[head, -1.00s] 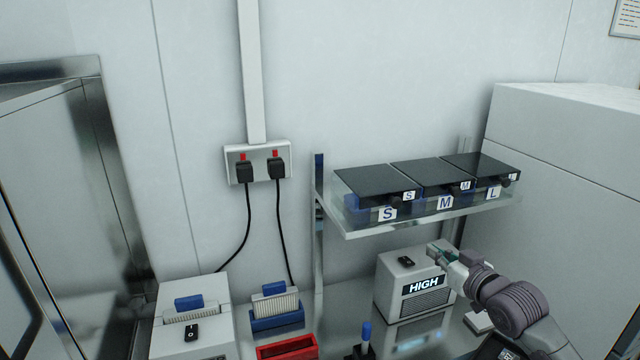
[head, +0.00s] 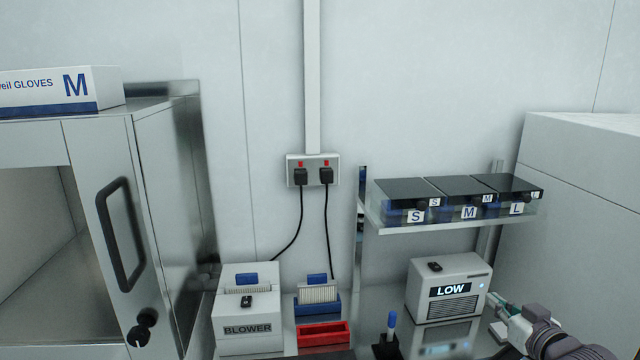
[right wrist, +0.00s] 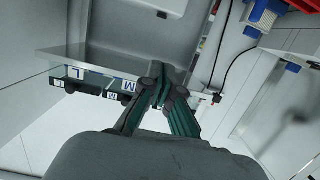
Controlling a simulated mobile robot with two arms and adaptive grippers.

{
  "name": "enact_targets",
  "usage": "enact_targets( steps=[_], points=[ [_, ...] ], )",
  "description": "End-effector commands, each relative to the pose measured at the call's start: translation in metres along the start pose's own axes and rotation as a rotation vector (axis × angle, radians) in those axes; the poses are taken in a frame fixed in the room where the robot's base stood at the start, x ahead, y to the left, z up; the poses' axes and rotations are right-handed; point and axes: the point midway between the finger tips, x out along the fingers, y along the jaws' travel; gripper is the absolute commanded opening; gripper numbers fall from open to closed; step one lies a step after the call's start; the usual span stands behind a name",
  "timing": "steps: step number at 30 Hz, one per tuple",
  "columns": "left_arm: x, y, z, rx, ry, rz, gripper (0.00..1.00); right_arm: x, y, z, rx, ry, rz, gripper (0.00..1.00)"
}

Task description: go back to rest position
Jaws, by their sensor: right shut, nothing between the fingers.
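My right gripper (head: 502,312) is at the lower right of the head view, just right of the small white unit (head: 446,290) whose display reads LOW. It looks apart from the unit. In the right wrist view its dark green fingers (right wrist: 162,88) are together and hold nothing. My left gripper is in neither view now.
Above the unit, a wall shelf (head: 450,222) holds black-lidded bins marked S, M and L. A blower (head: 250,329), a blue rack (head: 318,303), a red tray (head: 323,335) and a blue-topped stand (head: 388,338) are on the bench. A steel cabinet (head: 165,220) stands left.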

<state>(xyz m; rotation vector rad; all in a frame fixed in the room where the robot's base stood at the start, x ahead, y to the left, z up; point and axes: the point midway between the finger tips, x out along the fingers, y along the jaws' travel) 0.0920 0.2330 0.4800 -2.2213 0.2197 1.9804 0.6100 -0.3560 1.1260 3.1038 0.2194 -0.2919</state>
Motion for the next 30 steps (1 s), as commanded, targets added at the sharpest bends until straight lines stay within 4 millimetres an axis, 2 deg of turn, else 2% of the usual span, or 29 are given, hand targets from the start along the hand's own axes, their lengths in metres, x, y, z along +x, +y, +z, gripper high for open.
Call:
enact_targets(
  steps=[7, 11, 17, 20, 24, 27, 30],
  points=[
    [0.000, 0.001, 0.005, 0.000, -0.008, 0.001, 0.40, -0.007, -0.021, 0.035, -0.012, -0.082, -0.010, 0.00],
    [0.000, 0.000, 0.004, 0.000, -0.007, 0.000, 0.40, -0.014, -0.038, 0.061, -0.022, -0.146, -0.018, 0.00],
    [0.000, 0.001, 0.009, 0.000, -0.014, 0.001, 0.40, -0.039, -0.075, 0.118, -0.040, -0.294, -0.033, 0.00],
    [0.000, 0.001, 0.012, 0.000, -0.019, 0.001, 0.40, -0.062, -0.099, 0.154, -0.052, -0.397, -0.039, 0.00],
    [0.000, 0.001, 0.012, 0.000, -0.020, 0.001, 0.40, -0.112, -0.136, 0.206, -0.064, -0.577, -0.044, 0.00],
    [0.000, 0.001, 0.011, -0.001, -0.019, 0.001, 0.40, -0.146, -0.154, 0.230, -0.070, -0.685, -0.039, 0.00],
    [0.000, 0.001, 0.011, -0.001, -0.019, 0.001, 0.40, -0.176, -0.166, 0.246, -0.068, -0.774, -0.033, 0.00]
  ],
)
